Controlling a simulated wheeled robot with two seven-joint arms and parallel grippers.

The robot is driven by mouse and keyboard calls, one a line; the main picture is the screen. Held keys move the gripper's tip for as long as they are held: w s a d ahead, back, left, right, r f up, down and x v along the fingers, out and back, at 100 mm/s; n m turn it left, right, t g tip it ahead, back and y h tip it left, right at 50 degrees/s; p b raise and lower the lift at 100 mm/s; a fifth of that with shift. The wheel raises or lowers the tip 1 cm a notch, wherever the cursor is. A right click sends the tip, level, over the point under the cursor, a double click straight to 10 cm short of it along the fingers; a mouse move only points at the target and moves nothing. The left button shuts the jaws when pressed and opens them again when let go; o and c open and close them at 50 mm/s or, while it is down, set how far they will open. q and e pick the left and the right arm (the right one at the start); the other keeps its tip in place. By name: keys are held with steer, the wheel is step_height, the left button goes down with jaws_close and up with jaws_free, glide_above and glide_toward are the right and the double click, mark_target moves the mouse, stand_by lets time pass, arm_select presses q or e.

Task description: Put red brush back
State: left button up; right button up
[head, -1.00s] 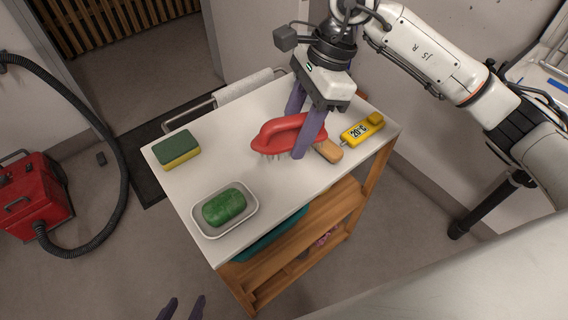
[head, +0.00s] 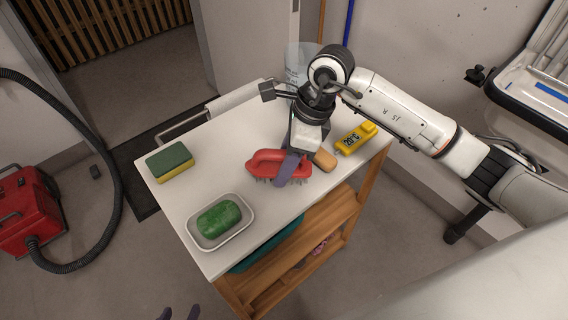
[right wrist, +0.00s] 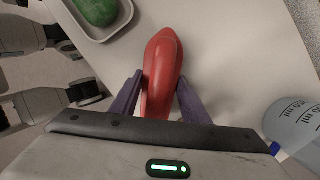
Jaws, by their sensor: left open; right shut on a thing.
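The red brush (head: 264,162) has a red handle and pale bristles. It is at the middle of the white cart top (head: 190,212), bristles down; I cannot tell whether they touch the top. My right gripper (head: 284,172) is shut on the brush, its purple fingers on either side of the red handle. The right wrist view also shows the brush (right wrist: 164,70) between both fingers (right wrist: 160,97). Part of it is hidden by the gripper. My left gripper (head: 179,313) shows only its purple fingertips at the bottom edge, open and empty, away from the cart.
A green and yellow sponge (head: 171,162), green soap (head: 218,219) in a white dish (head: 246,230), a wooden piece (head: 325,160) and a yellow thermometer (head: 355,139) are on the top. A translucent measuring container (head: 300,62) stands behind. A red vacuum (head: 30,215) is left.

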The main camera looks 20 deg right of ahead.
steer(key=shift+f, duration=0.35)
steer(key=o, duration=1.4)
steer(key=shift+f, duration=0.1)
steer(key=shift+r, duration=0.35)
steer(key=v, duration=1.1)
steer(key=shift+d+r, duration=0.15)
steer(key=shift+r, duration=0.1)
